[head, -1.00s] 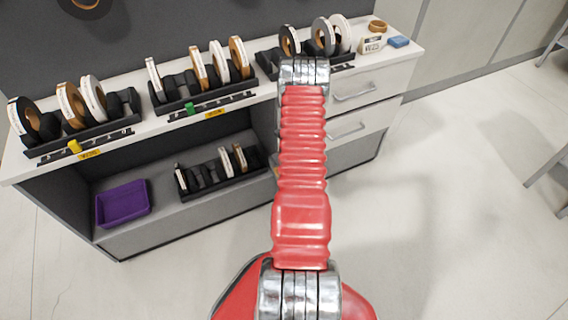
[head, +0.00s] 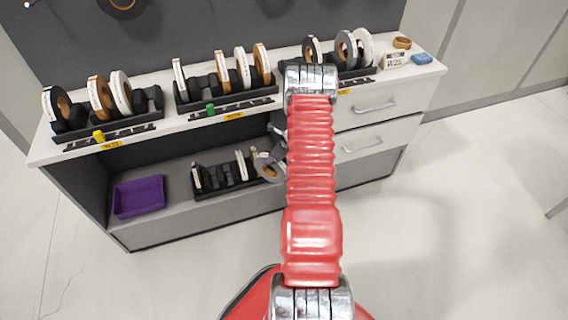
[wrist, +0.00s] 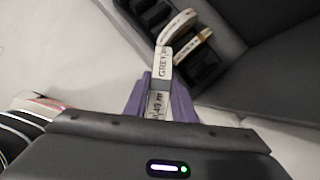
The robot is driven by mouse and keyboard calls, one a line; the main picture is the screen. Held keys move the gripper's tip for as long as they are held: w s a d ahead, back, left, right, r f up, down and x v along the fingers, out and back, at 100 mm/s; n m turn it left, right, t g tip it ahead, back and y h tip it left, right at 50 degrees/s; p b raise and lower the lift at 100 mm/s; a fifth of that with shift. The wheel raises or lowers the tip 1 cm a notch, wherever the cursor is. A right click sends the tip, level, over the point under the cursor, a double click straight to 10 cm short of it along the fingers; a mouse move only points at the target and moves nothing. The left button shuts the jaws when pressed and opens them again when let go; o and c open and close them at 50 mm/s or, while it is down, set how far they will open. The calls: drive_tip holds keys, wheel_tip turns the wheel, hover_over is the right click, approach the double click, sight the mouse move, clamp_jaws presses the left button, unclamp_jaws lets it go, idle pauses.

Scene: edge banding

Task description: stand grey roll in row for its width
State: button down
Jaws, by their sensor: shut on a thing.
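My gripper (head: 278,150) is shut on a grey roll (head: 268,167), held in front of the cabinet, beside the right end of the lower-shelf rack. In the wrist view the roll (wrist: 162,66) is edge-on between purple fingers (wrist: 160,100), its white label reading "GREY"; the rest of the label is hard to read. On the counter stand a left rack (head: 108,131) with a yellow marker, a middle rack (head: 225,97) with a green marker, and a right rack (head: 355,72) partly hidden by my arm. Each holds upright rolls and has bare slots.
The lower-shelf rack (head: 228,187) holds a few rolls and shows in the wrist view (wrist: 205,65). A purple bin (head: 138,197) is left of it. A small labelled box (head: 394,61), a tan roll (head: 402,42) and a blue block (head: 422,58) sit at the counter's right end.

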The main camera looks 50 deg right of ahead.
drive_tip(key=w+a+r+n+g, duration=0.1)
drive_tip(key=a+r+n+g, duration=0.3)
drive_tip(key=a+r+n, duration=0.5)
drive_tip(key=w+a+r+n+g, duration=0.2)
drive_tip(key=a+r+n, duration=0.8)
drive_tip(key=a, duration=1.1)
drive_tip(key=w+a+r+n+g+h, duration=0.1)
drive_tip(key=a+r+n+g, duration=0.4)
drive_tip(key=a+r+n, duration=0.5)
drive_tip(key=w+a+n, duration=0.1)
drive_tip(key=a+n, duration=0.3)
drive_tip(key=shift+a+n+g, duration=0.4)
drive_tip(key=shift+d, duration=0.1)
